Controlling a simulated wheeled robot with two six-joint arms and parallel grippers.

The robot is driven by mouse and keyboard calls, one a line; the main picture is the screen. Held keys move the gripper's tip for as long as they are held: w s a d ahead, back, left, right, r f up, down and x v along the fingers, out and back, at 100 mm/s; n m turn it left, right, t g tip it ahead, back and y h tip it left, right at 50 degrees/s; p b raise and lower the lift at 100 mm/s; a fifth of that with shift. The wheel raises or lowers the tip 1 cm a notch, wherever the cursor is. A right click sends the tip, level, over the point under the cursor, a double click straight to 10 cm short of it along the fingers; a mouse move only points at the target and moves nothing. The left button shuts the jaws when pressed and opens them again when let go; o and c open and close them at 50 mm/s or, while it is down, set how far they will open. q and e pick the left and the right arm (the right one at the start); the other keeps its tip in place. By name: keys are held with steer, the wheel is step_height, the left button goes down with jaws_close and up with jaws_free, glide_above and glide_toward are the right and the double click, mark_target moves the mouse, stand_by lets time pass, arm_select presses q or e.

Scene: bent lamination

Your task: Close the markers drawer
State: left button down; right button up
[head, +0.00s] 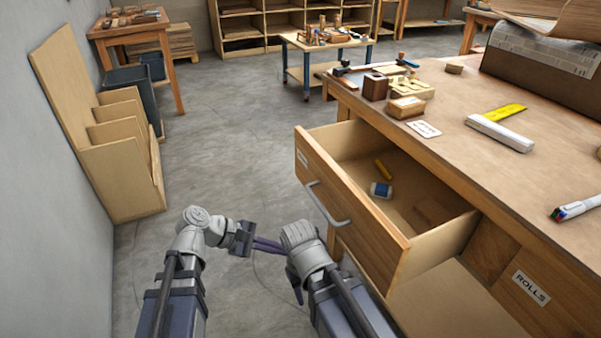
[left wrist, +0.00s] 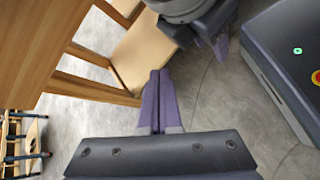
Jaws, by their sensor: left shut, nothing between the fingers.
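The drawer (head: 362,215) under the workbench is pulled well out, and the writing on its front label is too small to read. It has a grey bar handle (head: 325,207). A yellow piece and a blue-and-white piece lie inside it. My left gripper (head: 282,247) is shut and empty, in front of the drawer face and apart from the handle. Its purple fingers touch together in the left wrist view (left wrist: 159,74). My right gripper (head: 294,284) is low in front of the drawer, mostly hidden by its own wrist; its jaw state is unclear.
The workbench top (head: 460,165) carries small boxes, a yellow-and-white tool (head: 502,130) and a marker (head: 576,208). A lower front labelled ROLLS (head: 530,287) is at right. A wooden rack (head: 122,165) stands at the left wall. The floor between is clear.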

arm_select(q)
steer(key=w+a+r+n+t+h, duration=0.35)
steer(key=r+n, duration=0.25)
steer(key=r, duration=0.2)
steer(key=n+t+h, duration=0.2)
steer(key=n+h, duration=0.1)
steer(key=n, duration=0.1)
glide_toward(312, 173)
steer(key=shift+y, duration=0.25)
steer(key=x, duration=0.3)
steer(key=p+x, duration=0.1)
steer(key=x, duration=0.3)
steer(key=shift+r, duration=0.25)
arm_select(e)
steer(key=shift+r, duration=0.65)
arm_select(q)
steer(key=shift+w+d, duration=0.1)
steer(key=shift+d, duration=0.2)
steer(key=x, duration=1.8)
steer(key=shift+d+f, duration=0.2)
steer(key=shift+w+d, duration=0.1)
steer(key=shift+d, duration=0.6)
arm_select(e)
steer(key=shift+w+d, duration=0.35)
steer(key=shift+d, duration=0.55)
arm_select(q)
steer(key=shift+w+d+r, duration=0.1)
steer(key=shift+w+d, duration=0.05)
